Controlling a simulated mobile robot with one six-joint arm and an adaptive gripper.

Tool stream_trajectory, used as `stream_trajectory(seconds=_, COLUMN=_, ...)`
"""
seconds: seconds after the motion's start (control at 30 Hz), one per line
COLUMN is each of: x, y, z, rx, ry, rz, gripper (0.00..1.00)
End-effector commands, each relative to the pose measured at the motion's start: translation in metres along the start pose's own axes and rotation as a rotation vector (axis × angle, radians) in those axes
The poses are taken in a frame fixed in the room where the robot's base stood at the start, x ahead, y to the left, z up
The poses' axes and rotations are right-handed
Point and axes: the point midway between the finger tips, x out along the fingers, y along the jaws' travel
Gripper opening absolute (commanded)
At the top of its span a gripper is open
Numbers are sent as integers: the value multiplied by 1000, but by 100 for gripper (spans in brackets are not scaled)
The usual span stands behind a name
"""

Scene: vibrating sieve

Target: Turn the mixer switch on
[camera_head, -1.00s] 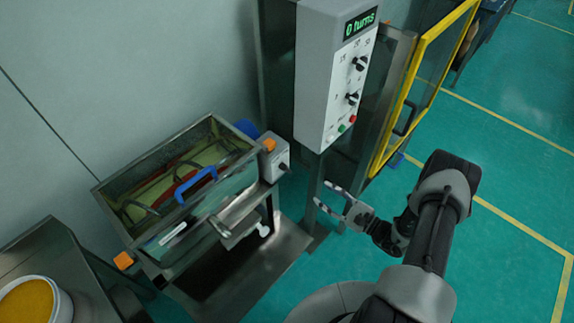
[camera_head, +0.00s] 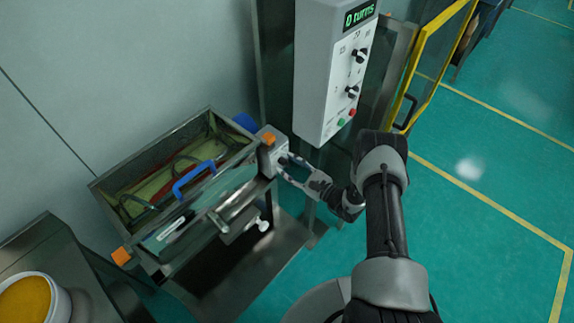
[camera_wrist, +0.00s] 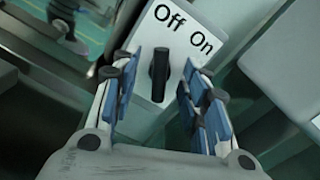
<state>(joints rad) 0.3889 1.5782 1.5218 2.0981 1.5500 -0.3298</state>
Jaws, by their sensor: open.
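The mixer switch box (camera_head: 270,140) is a small grey box on the right end of the metal mixer (camera_head: 215,185). In the wrist view its white face (camera_wrist: 183,22) reads "Off" on the left and "On" on the right. The black switch knob (camera_wrist: 159,75) stands nearly upright below the labels, its top closer to "Off". My gripper (camera_head: 280,168) is open at the box. In the wrist view its blue-padded fingers (camera_wrist: 152,92) lie on either side of the knob, with a gap on each side. In the head view the fingers partly hide the box face.
A grey control panel (camera_head: 325,90) with knobs, red and green buttons and a "0 turns" display stands just above my gripper. A yellow-framed door (camera_head: 428,60) is to its right. A bucket of yellow material (camera_head: 35,300) stands at lower left. Green floor at right is open.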

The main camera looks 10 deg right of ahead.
Motion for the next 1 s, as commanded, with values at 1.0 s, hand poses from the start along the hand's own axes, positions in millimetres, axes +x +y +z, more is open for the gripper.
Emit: stream_trajectory(seconds=1.0, x=14, y=0, z=0, rx=0, ry=0, rz=0, gripper=4)
